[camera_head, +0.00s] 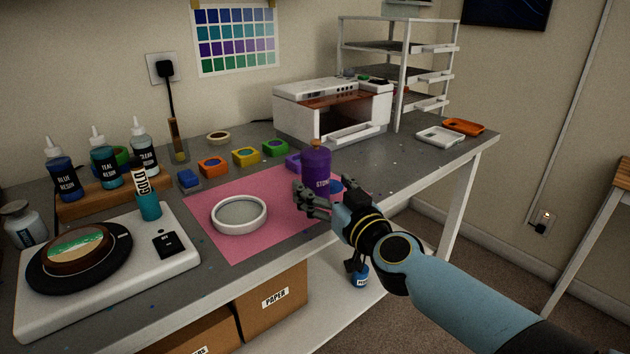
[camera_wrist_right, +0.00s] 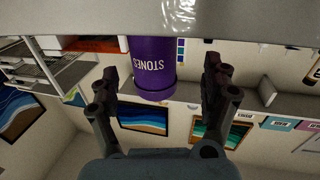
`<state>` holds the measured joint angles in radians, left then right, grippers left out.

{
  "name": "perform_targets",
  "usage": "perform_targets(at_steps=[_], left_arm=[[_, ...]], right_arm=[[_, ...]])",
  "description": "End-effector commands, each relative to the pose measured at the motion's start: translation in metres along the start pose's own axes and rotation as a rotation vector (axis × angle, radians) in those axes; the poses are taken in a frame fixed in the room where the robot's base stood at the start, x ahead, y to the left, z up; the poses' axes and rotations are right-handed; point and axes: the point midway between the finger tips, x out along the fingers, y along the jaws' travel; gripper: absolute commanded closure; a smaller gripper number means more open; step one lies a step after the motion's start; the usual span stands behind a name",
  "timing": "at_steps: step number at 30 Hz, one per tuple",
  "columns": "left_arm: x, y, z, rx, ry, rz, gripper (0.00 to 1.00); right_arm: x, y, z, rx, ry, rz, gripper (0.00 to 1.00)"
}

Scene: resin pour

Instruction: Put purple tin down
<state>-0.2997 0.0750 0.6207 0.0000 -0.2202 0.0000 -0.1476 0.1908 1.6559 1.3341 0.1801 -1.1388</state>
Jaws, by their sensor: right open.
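The purple tin (camera_head: 316,170), labelled STONES, stands upright at the right part of the pink mat (camera_head: 240,245). Its base is partly hidden behind my right gripper (camera_head: 322,200) in the head view. In the right wrist view the tin (camera_wrist_right: 152,65) shows upside down between and beyond the two fingers. My right gripper (camera_wrist_right: 160,82) is open, with a finger to each side of the tin and gaps visible beside it. My left gripper is not in view.
A white ring-shaped mould (camera_head: 239,214) lies on the mat left of the tin. Small coloured pots, including a yellow one (camera_head: 245,157), stand behind. A white oven-like box (camera_head: 330,110) is at the back. A scale (camera_head: 180,262) is at the left.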

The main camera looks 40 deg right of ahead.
Motion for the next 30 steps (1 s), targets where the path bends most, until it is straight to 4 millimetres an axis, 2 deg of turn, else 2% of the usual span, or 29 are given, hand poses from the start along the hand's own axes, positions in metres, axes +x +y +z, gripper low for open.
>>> perform_targets(at_steps=[6, 10, 19, 30], left_arm=[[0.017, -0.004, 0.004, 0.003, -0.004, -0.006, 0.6], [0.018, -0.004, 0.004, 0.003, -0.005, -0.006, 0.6], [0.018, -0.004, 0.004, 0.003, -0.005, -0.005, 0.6], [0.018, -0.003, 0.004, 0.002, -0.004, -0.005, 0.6]], right_arm=[[0.03, 0.008, 0.011, 0.0, 0.001, 0.001, 0.19], [0.047, 0.007, 0.009, 0.001, 0.001, 0.0, 0.19], [0.052, 0.007, 0.008, -0.001, 0.0, 0.0, 0.19], [0.051, 0.007, 0.008, 0.0, 0.0, 0.0, 0.67]])
